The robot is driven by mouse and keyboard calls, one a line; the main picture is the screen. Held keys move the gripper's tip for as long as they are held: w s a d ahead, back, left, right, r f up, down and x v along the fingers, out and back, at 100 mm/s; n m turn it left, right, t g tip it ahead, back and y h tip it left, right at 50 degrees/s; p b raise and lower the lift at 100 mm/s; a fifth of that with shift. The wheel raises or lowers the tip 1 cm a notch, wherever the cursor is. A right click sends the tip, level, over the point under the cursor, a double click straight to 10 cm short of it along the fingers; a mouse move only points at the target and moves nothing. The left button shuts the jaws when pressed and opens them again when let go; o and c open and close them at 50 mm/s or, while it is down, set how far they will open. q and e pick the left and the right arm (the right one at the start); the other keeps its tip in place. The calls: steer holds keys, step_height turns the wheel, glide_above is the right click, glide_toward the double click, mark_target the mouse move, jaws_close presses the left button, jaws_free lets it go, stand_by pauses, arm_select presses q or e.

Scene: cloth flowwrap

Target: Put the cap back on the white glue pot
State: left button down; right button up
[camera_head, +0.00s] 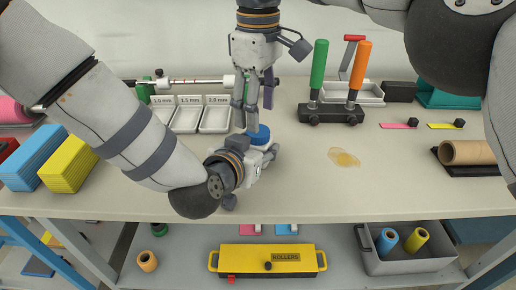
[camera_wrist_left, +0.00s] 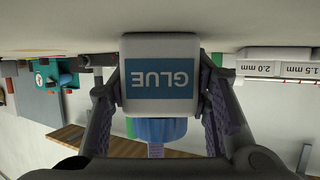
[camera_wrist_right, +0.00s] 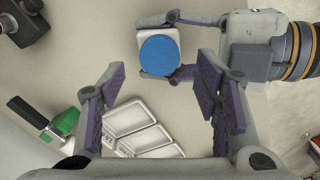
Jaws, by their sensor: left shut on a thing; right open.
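The white glue pot (camera_wrist_left: 160,47) is held between the fingers of my left gripper (camera_head: 258,151), low over the table. Its blue GLUE label shows upside down in the left wrist view. The blue cap (camera_wrist_right: 160,55) sits at the pot's top, centred over it in the right wrist view; it also shows in the head view (camera_head: 258,134). I cannot tell if it is fully seated. My right gripper (camera_head: 253,108) is open above the cap, fingers spread and pointing down, with nothing held. In the left wrist view, one purple finger pad shows beside the cap.
Three white trays (camera_head: 215,118) marked with sizes stand behind the pot. Green and orange handled tools (camera_head: 318,70) stand at the back right. A yellow glue puddle (camera_head: 343,158) lies right of the pot. Blue and yellow blocks (camera_head: 70,165) are at the left. The front middle is fairly clear.

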steer(key=shift+c, duration=0.2)
steer(key=shift+r+n, duration=0.8)
steer(key=shift+r, duration=0.95)
step_height(320, 180, down, 8)
steer(key=c, duration=1.2)
